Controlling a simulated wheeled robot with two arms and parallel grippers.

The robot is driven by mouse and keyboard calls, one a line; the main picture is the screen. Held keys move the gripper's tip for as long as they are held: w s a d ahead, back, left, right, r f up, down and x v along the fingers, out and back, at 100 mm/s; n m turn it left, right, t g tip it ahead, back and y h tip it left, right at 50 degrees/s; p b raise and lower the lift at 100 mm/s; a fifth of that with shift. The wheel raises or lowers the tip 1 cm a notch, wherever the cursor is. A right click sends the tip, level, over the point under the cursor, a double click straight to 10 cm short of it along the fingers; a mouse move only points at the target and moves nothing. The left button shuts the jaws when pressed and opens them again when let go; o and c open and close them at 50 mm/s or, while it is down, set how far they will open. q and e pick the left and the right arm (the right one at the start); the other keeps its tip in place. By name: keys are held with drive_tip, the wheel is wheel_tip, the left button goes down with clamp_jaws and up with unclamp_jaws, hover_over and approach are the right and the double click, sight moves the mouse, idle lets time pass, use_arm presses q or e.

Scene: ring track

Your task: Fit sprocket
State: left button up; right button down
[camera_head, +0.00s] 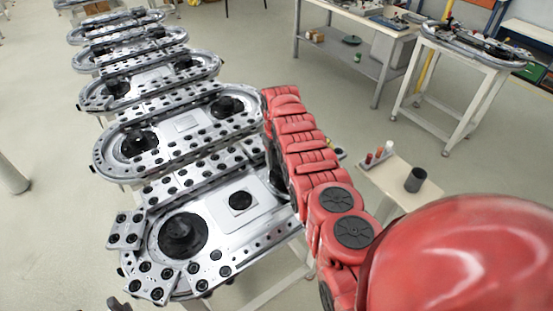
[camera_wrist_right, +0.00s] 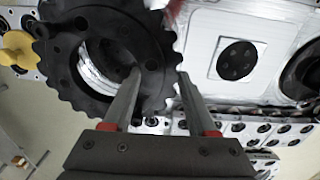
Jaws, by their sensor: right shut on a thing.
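The sprocket (camera_wrist_right: 75,70), a black toothed ring with a wide hole, fills the upper left of the right wrist view. My right gripper (camera_wrist_right: 157,76) is shut on its wall, one finger in the hole and one outside. Silver metal shows through the hole. In the head view, my red right arm reaches over the right end of the nearest ring track (camera_head: 228,271) and hides most of the sprocket and that end. A large black hub (camera_head: 183,235) sits at the track's left end. I cannot tell whether the sprocket touches the track. My left gripper is not in view.
More ring tracks (camera_head: 150,90) with black hubs stand in a row behind. A small side table (camera_head: 385,178) at the right holds a dark grey cup (camera_head: 415,180) and small coloured items. A yellow part (camera_wrist_right: 18,50) shows left of the sprocket. Open floor lies beyond.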

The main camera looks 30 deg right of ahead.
drive_tip(key=shift+w+f+b, duration=0.1)
drive_tip(key=shift+f+b, duration=1.55)
drive_tip(key=shift+f, duration=0.3)
drive_tip(key=shift+f+b, duration=0.5)
drive_tip(key=shift+f, duration=0.15)
idle(0.7)
drive_tip(key=shift+r+p, duration=0.35)
drive_tip(key=shift+r, duration=0.1)
drive_tip(key=shift+b, duration=0.4)
idle(1.7)
drive_tip(key=shift+f+b, duration=0.3)
drive_tip(key=shift+f, duration=0.15)
drive_tip(key=shift+r, duration=0.4)
idle(1.3)
